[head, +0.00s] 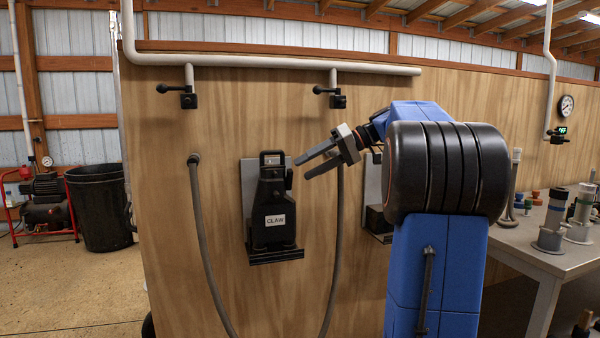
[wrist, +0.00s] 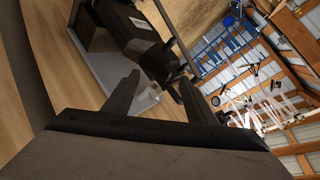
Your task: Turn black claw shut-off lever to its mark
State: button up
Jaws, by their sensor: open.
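The black claw (head: 273,215), labelled CLAW, hangs upright on a small black shelf against a pale backing plate (head: 250,180). A small dark fitting (head: 289,178) sticks out at its upper right; I cannot tell for sure whether it is the shut-off lever. The claw also fills the upper part of the wrist view (wrist: 130,30), tilted. A mark cannot be made out. My gripper (head: 305,168) is open and empty, its fingers pointing left toward the claw's upper right side, apparently apart from it. In the wrist view, both fingers (wrist: 160,82) stand apart below the claw's end.
Two black valves with lever handles, a left one (head: 188,97) and a right one (head: 337,98), hang from the white pipe (head: 270,63). A grey hose (head: 204,250) hangs left of the claw, another right. My arm partly hides a second holder (head: 375,215). A workbench (head: 540,258) stands right.

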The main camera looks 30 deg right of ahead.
jog(key=v, duration=1.3)
jog(key=shift+s+d+r, duration=0.1)
